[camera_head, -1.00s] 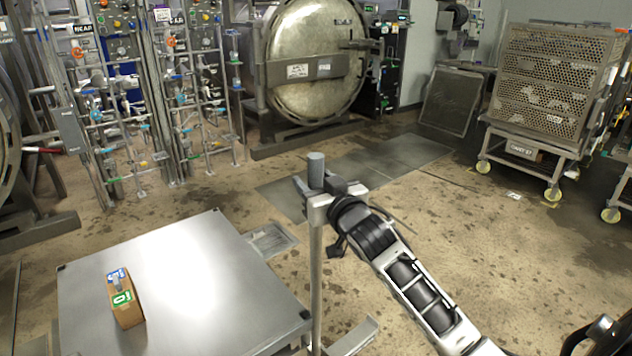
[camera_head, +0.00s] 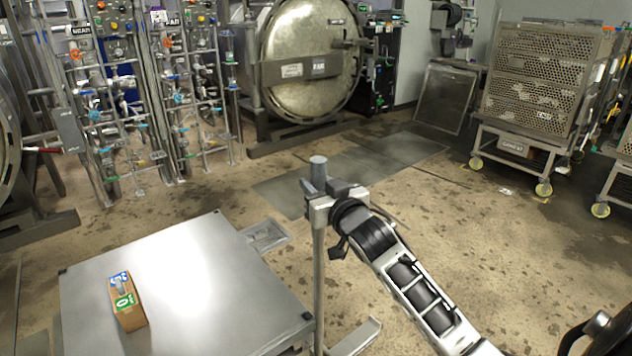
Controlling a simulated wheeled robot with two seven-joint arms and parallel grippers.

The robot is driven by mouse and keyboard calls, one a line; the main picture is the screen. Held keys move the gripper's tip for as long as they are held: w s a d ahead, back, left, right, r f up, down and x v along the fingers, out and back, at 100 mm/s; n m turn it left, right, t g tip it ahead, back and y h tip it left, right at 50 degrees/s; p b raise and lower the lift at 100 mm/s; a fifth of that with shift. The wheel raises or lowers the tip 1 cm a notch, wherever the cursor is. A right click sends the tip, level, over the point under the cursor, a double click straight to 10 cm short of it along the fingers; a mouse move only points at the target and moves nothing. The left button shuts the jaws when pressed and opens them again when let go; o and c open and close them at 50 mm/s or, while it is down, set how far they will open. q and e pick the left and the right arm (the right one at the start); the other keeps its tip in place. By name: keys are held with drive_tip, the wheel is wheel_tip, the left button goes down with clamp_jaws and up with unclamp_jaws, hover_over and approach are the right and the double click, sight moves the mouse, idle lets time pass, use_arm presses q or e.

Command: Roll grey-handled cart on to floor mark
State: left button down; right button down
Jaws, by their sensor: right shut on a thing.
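The cart in front of me has a flat steel top (camera_head: 190,265). An upright post (camera_head: 318,255) with a grey cylindrical end (camera_head: 318,170) rises at its right corner. My right gripper (camera_head: 320,198) is shut on this post just below the grey end. My right arm reaches in from the lower right. My left gripper is out of view. Dark grey flat panels (camera_head: 285,196) lie on the floor beyond the cart, towards the round autoclave door; I cannot tell whether one is the floor mark.
A brown box (camera_head: 128,312) with blue and green labels sits on the cart top. A floor grate (camera_head: 266,236) lies just behind the cart. Pipe racks (camera_head: 180,105) stand back left, the autoclave door (camera_head: 308,62) at the back, a perforated basket cart (camera_head: 535,85) at right. Brown floor between is open.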

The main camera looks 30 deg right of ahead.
drive_tip(key=c, duration=1.3)
unclamp_jaws()
drive_tip(key=shift+w+a+r, duration=0.15)
drive_tip(key=shift+w, duration=0.25)
drive_tip(key=shift+o, duration=1)
drive_tip(key=shift+w+a, duration=0.1)
drive_tip(key=shift+w, duration=0.25)
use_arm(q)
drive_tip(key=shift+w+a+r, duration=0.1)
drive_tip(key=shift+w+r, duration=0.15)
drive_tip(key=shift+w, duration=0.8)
use_arm(e)
drive_tip(key=shift+s, duration=0.2)
use_arm(q)
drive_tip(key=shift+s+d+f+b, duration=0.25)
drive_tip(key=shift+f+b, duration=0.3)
drive_tip(key=shift+b, duration=0.45)
use_arm(e)
drive_tip(key=s+a, duration=0.1)
drive_tip(key=s, duration=1.4)
drive_tip(key=shift+s+a, duration=0.35)
